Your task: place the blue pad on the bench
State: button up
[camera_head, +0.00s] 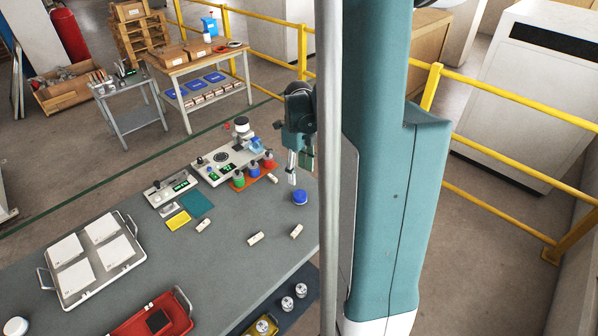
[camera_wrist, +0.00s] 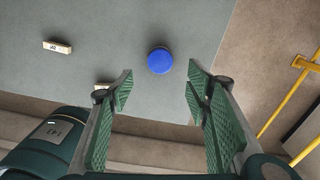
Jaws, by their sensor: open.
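The blue pad (camera_head: 300,197) looks like a round blue disc, and it lies on the grey bench (camera_head: 225,262) near the bench's right side. In the wrist view the blue pad (camera_wrist: 159,61) shows ahead of my fingertips, roughly centred between them. My gripper (camera_head: 291,176) is above and just left of the pad in the head view. In the wrist view my gripper (camera_wrist: 160,76) is open, with green ridged fingers spread wide and nothing between them. The bench surface (camera_wrist: 110,25) is clear around the pad.
A red tray (camera_head: 238,185) with coloured bottles stands behind. A white-tile tray (camera_head: 62,290) is at left. A yellow rail (camera_wrist: 275,115) stands beyond the bench edge.

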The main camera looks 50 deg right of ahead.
dwell(0.5)
jog(key=s+a+r+n+t+h, duration=0.1)
jog(key=a+r+n+t, duration=0.1)
jog(key=a+r+n, duration=0.7)
jog(key=a+r+n+t, duration=0.1)
jog(key=a+r+n, duration=0.3)
jog(key=a+n, duration=0.5)
jog(key=s+a+r+n+t, duration=0.1)
jog(key=s+a+n, duration=0.2)
jog(key=a+n, duration=0.2)
jog(key=s+a+r+n+t, duration=0.1)
jog(key=s+a+r+n, duration=0.1)
jog(key=a+n, duration=0.3)
jog(key=s+a+r+n+t+y, duration=0.1)
jog(key=s+a+n, duration=0.3)
jog(key=a, duration=0.5)
jog(key=shift+s+r+n+t, duration=0.35)
jog(key=shift+r+n+t, duration=0.2)
jog(key=shift+n, duration=0.35)
